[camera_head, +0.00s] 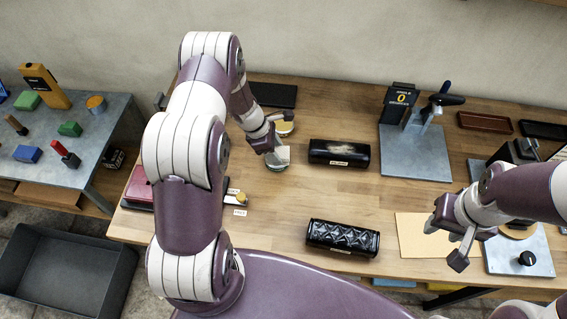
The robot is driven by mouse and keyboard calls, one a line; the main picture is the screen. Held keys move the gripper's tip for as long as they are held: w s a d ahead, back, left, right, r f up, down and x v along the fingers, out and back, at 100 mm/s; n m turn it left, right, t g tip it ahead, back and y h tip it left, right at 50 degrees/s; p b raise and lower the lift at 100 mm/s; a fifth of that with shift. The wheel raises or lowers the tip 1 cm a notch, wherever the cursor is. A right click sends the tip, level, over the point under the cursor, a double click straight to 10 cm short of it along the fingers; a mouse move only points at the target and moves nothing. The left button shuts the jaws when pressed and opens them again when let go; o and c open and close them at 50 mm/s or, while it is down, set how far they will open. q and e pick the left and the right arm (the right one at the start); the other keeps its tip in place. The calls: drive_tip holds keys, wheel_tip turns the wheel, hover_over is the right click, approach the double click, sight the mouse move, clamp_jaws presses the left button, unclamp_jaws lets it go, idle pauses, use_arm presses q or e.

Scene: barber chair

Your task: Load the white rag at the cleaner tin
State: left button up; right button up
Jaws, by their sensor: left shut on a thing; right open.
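My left gripper (268,143) is shut on a small whitish rag (281,154) at the back left of the wooden table. The rag is right over a low round tin (275,168), which looks like the cleaner tin; only part of its rim shows below the rag. I cannot tell whether the rag touches it. Another round tin with a yellow top (285,128) is just behind the gripper, partly hidden. My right gripper (445,244) is open and empty, above the table's right front, near a tan sheet (415,238).
A glossy black roll (322,150) with a pale patch lies right of the rag. A quilted black roll (342,236) lies at the front. A grey-based stand (415,160) with a display is at the back right. A side table (70,150) with blocks and a bin (60,280) are left.

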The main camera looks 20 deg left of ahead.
use_arm(q)
drive_tip(key=w+f+b, duration=0.1)
drive_tip(key=w+a+f+b, duration=0.1)
drive_tip(key=f+b, duration=0.1)
drive_tip(key=w+a+f+b, duration=0.1)
drive_tip(key=w+f+b, duration=0.1)
drive_tip(key=shift+f, duration=0.3)
drive_tip(key=shift+s+d+m, duration=0.1)
drive_tip(key=shift+d+m, duration=0.1)
drive_tip(key=shift+m, duration=0.1)
use_arm(e)
drive_tip(key=f, duration=0.4)
drive_tip(key=shift+w+a+f, duration=0.15)
drive_tip(key=shift+a+f, duration=0.15)
use_arm(q)
drive_tip(key=shift+r, duration=0.2)
drive_tip(key=shift+a+f, duration=0.1)
use_arm(e)
drive_tip(key=shift+a, duration=0.1)
use_arm(q)
drive_tip(key=shift+f+b, duration=0.5)
use_arm(e)
drive_tip(key=shift+f, duration=0.5)
